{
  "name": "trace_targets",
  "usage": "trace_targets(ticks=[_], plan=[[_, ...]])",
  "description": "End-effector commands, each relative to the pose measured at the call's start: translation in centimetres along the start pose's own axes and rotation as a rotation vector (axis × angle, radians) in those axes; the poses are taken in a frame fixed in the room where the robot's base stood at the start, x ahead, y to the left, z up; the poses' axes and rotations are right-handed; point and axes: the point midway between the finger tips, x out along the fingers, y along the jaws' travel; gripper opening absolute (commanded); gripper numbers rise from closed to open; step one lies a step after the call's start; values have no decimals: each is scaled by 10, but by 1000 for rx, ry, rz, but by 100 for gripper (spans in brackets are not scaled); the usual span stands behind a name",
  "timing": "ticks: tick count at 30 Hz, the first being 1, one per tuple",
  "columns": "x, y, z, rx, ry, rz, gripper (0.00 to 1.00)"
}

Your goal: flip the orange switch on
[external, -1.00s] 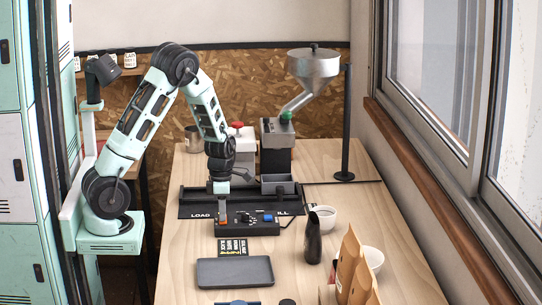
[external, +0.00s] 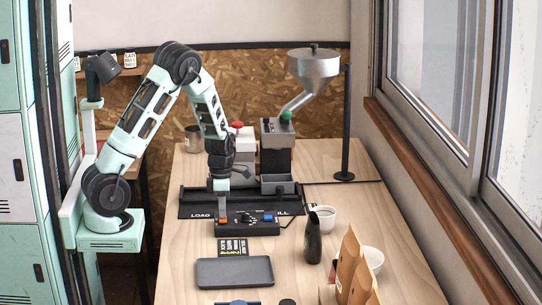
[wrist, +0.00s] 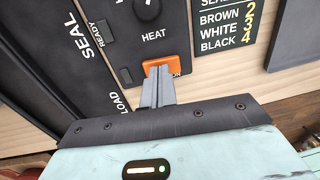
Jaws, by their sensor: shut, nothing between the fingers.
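The orange switch (wrist: 165,64) sits on the black control panel (wrist: 112,60), below the HEAT label in the wrist view. Its near side is partly covered by my fingers. My gripper (wrist: 161,72) is shut and empty, its fingertips at the switch; I cannot tell whether they touch it. In the external view my gripper (external: 222,205) points down over the left end of the control box (external: 250,230), with a small bit of the orange switch (external: 222,221) showing below. I cannot tell which way the switch is tipped.
A black dial (wrist: 147,9) is just beyond the switch, and a blue control (external: 267,218) sits on the box's right. Behind is a black LOAD tray (external: 197,206). A dark tray (external: 235,272), a black bottle (external: 313,240) and a white cup (external: 326,218) stand nearby.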

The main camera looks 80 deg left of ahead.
Motion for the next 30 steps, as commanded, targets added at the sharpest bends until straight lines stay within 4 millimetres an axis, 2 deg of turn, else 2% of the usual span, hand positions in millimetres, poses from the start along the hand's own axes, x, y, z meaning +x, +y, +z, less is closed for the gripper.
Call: trace_targets(ticks=[13, 18, 24, 30], plan=[[-55, 3, 2, 3, -4, 4, 0], [-92, 4, 1, 3, -5, 4, 0], [-125, 6, 1, 1, -3, 3, 0], [-138, 6, 0, 1, 0, 0, 0]])
